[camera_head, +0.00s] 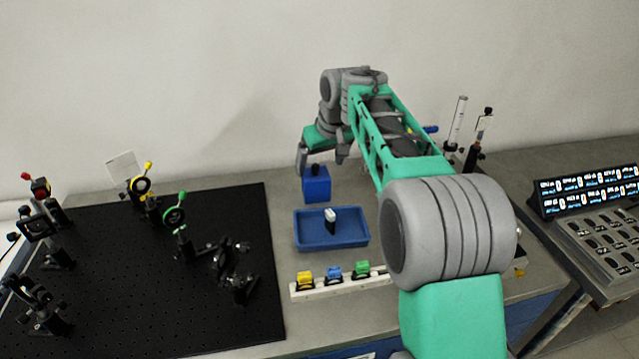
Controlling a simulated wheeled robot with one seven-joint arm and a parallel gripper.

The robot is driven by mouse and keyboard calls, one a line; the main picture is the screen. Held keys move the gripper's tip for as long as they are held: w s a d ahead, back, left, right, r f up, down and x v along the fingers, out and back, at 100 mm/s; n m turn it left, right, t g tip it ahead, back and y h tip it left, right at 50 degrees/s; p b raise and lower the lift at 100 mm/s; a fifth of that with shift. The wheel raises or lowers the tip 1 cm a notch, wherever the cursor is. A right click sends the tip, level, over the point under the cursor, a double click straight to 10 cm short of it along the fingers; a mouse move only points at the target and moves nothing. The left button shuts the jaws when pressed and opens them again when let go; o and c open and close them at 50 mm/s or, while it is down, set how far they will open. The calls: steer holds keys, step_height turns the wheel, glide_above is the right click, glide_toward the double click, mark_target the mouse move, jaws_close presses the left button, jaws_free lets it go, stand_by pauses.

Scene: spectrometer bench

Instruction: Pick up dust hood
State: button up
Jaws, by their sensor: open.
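A blue box-shaped hood with a small black knob on top, which I take to be the dust hood (316,187), stands on the grey bench behind the blue tray. My gripper (320,162) is open, with its fingers pointing down, just above the hood. One finger shows to the left of the knob and the other to the right. The fingers look to be around the knob's height or higher, and I cannot tell whether they touch it. Part of the hood's top edge is near the left finger.
A blue tray (350,239) holds a small white-topped black piece (330,219). A white rack (302,292) with yellow, blue and green pieces lies in front. A black breadboard (120,310) with several optic mounts fills the left. Glass cylinders (459,120) and a control panel (600,225) are right.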

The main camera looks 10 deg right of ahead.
mark_target(317, 172)
steer(key=x, duration=0.5)
steer(key=shift+s+a+f+p, duration=0.25)
steer(key=shift+a+f+p, duration=0.1)
steer(key=shift+f+p, duration=0.05)
steer(key=shift+w+f, duration=0.15)
steer(key=shift+f, duration=0.15)
steer(key=shift+c, duration=0.4)
steer(key=c, duration=1.4)
